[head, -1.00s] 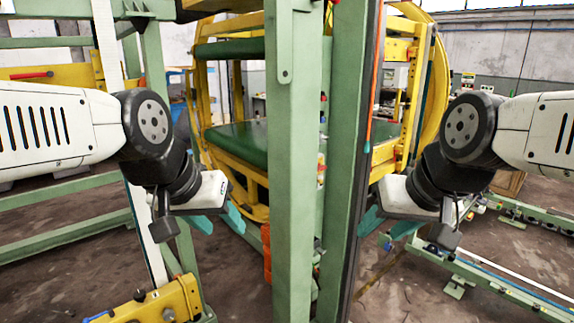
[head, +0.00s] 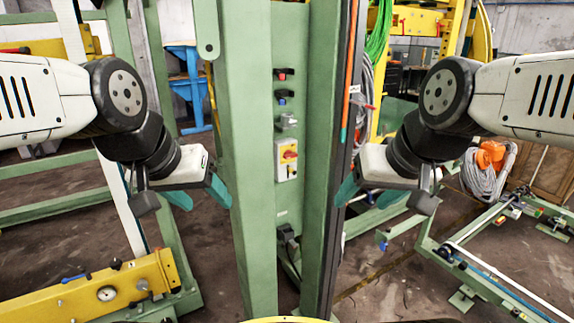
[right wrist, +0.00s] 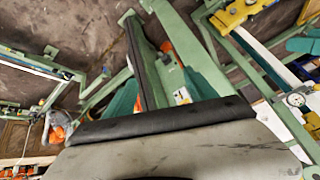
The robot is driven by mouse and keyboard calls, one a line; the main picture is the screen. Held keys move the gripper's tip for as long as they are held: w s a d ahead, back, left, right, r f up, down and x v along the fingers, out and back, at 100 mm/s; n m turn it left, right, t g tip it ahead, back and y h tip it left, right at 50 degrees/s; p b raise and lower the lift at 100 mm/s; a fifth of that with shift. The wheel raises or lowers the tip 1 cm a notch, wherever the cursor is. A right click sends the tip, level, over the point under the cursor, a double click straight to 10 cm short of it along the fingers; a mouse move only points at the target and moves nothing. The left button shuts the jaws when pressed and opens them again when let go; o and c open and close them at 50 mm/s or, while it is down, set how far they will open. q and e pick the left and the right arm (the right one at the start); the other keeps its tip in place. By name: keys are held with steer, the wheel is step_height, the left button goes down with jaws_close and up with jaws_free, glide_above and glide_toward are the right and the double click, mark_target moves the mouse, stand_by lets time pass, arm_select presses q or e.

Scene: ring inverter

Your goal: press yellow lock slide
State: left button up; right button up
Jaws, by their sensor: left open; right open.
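I cannot make out for sure which part is the yellow lock slide. A yellow bar (head: 112,284) with a round gauge and small fittings lies at the lower left of the head view. A small yellow switch box (head: 287,160) with a red knob is on the green column. My left gripper (head: 207,204) is open and empty, left of the column and above the yellow bar. My right gripper (head: 367,203) is open and empty, right of the column; its teal fingers also show in the right wrist view (right wrist: 156,97).
The tall green column (head: 240,150) stands between my grippers. Low green rails (head: 495,272) with white strips lie at the right. A coiled grey cable (head: 487,182) with an orange part lies behind them. Bare floor (head: 385,285) shows between column and rails.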

steer(key=shift+c, duration=0.3)
steer(key=c, duration=0.3)
steer(key=shift+w, duration=0.3)
steer(key=c, duration=0.4)
steer(key=shift+h, duration=0.8)
steer(key=w, duration=0.5)
steer(key=shift+w+d+f, duration=0.25)
steer(key=shift+w+d, duration=0.05)
steer(key=shift+w, duration=0.1)
jaws_close()
steer(key=w+a+f+t+y, duration=0.1)
steer(key=w+a+f, duration=0.1)
steer(key=w, duration=0.7)
steer(key=w+a+f+m+y, duration=0.1)
steer(key=w+a+f+y, duration=0.1)
steer(key=w, duration=0.8)
steer(key=w+a+f+m+t+y, duration=0.1)
steer(key=w+f, duration=0.3)
steer(key=w, duration=0.5)
steer(key=shift+w+a+t+y, duration=0.35)
steer(key=shift+a+y, duration=0.15)
steer(key=shift+a, duration=0.1)
